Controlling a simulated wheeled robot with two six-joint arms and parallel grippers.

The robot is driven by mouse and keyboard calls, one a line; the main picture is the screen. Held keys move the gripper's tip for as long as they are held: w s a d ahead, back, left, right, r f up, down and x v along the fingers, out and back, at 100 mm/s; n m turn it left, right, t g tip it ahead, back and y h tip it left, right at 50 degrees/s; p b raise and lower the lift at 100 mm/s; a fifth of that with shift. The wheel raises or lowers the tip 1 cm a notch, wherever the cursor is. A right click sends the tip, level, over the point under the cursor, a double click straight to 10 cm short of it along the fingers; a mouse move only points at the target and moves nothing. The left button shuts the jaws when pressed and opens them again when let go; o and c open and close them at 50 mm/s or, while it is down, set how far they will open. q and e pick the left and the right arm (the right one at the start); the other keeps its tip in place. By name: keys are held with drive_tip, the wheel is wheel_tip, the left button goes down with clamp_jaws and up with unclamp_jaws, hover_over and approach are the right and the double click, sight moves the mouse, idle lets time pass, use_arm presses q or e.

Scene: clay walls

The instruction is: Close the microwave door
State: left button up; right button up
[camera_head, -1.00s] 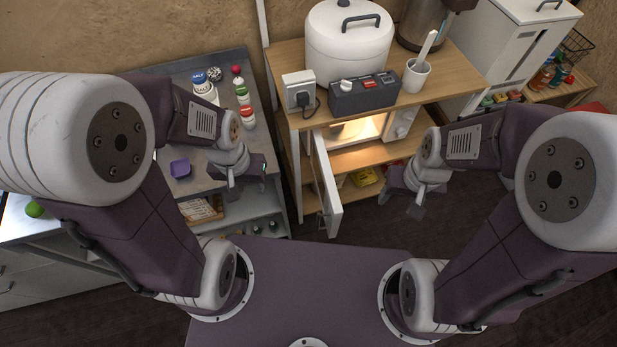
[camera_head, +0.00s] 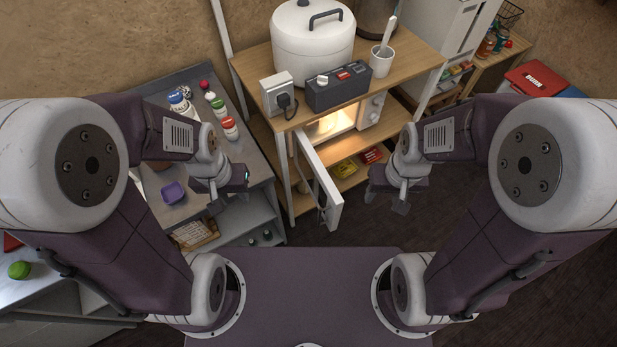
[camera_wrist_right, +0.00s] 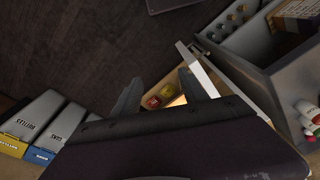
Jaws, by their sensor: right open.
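The microwave (camera_head: 372,110) stands on a shelf of the wooden rack, its inside lit warm yellow. Its white door (camera_head: 318,178) stands wide open, swung out toward me from the left side of the lit opening. A pale strip that looks like the door (camera_wrist_right: 199,70) shows in the right wrist view, beside the right-hand finger. My right gripper (camera_head: 398,204) is open and empty, to the right of the door and apart from it in the head view. My left gripper (camera_head: 228,196) is left of the door, by the grey counter; its jaw opening is unclear.
Yellow and red packets (camera_head: 346,168) lie below the microwave. Grey shelving (camera_head: 252,210) is close to my left gripper. Dark floor is clear at right.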

drive_tip(key=shift+s+d+n, duration=0.1)
drive_tip(key=shift+s+n, duration=0.2)
drive_tip(key=shift+s, duration=0.05)
drive_tip(key=c, duration=0.5)
drive_tip(key=shift+w+d+r+n+g, duration=0.15)
drive_tip(key=shift+w+r+n+g, duration=0.25)
drive_tip(key=shift+r+n, duration=0.35)
clamp_jaws()
drive_tip(key=w+a+f+n+g+h+b, duration=0.1)
drive_tip(key=w+a+n+b, duration=0.45)
drive_tip(key=w+n, duration=0.2)
drive_tip(key=w+a+f+n+h+b, duration=0.1)
drive_tip(key=a+f+n+b, duration=0.15)
drive_tip(key=a+f, duration=0.4)
drive_tip(key=w+a+f+n+h+b, duration=0.1)
drive_tip(key=a+f+n+b, duration=0.15)
drive_tip(key=a, duration=0.75)
drive_tip(key=s+d+f+n+b, duration=0.1)
drive_tip(key=s+d+f, duration=0.1)
drive_tip(key=f, duration=0.4)
drive_tip(key=s+d+f+b, duration=0.1)
drive_tip(key=d+f, duration=0.1)
drive_tip(key=f, duration=0.3)
drive_tip(key=shift+s+d+f+n, duration=0.35)
drive_tip(key=shift+n, duration=0.05)
